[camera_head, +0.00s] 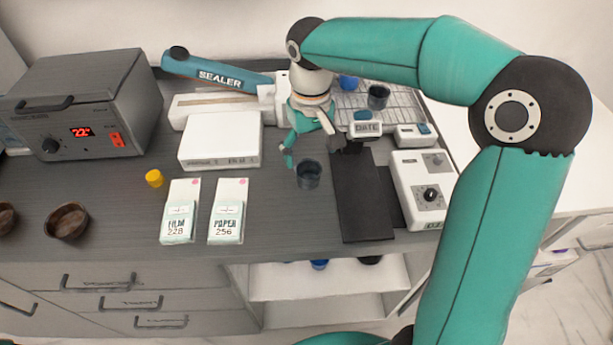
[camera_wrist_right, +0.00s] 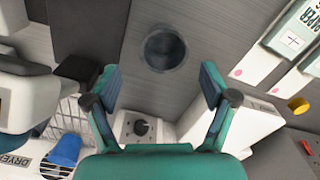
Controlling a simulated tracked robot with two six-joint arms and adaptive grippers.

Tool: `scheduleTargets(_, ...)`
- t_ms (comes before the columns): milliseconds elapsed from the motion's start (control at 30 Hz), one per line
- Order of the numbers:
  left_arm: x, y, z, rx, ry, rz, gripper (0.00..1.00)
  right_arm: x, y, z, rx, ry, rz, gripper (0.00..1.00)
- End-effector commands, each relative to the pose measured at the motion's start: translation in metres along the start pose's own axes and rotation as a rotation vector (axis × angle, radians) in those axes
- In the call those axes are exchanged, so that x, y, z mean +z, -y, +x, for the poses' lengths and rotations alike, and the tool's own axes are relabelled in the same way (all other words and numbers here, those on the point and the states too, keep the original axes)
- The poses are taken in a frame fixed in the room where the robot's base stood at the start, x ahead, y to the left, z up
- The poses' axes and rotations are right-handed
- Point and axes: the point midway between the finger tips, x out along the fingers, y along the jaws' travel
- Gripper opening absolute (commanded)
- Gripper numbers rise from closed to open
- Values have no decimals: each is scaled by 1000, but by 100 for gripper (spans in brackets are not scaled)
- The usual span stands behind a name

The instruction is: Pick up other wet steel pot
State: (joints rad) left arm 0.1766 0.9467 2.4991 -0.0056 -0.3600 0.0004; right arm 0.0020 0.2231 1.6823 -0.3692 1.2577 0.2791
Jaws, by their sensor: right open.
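A small dark steel pot (camera_head: 308,174) stands on the grey counter, left of a black mat. It also shows in the right wrist view (camera_wrist_right: 163,48), just beyond the fingertips. A similar dark pot (camera_head: 378,97) stands on the wire rack at the back. My right gripper (camera_head: 312,150) is open and empty, pointing down behind and above the counter pot. In the right wrist view the two fingers (camera_wrist_right: 159,82) are spread wide, with the pot centred ahead between them and apart from both. Whether either pot is wet I cannot tell. My left gripper is out of view.
The black mat (camera_head: 363,205) and a white control box (camera_head: 422,185) lie to the right. A white box (camera_head: 220,140), film carton (camera_head: 180,212), paper carton (camera_head: 228,212) and yellow cap (camera_head: 154,178) are to the left. A blue item (camera_head: 348,82) sits on the wire rack (camera_head: 405,102).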

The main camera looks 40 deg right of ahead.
Motion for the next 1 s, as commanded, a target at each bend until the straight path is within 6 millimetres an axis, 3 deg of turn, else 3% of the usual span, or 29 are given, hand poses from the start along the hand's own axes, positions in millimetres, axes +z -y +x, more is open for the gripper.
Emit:
scheduleTargets(267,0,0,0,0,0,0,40,1,2,18,0,2,-1,84)
scheduleTargets(567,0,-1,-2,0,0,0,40,2,6,57,0,2,0,84)
scheduleTargets(833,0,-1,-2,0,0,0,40,1,6,61,0,-1,-2,84)
scheduleTargets(867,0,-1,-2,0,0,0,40,1,6,61,-1,-1,-2,82)
scheduleTargets(1000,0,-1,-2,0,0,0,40,1,6,61,-1,-1,-2,59)
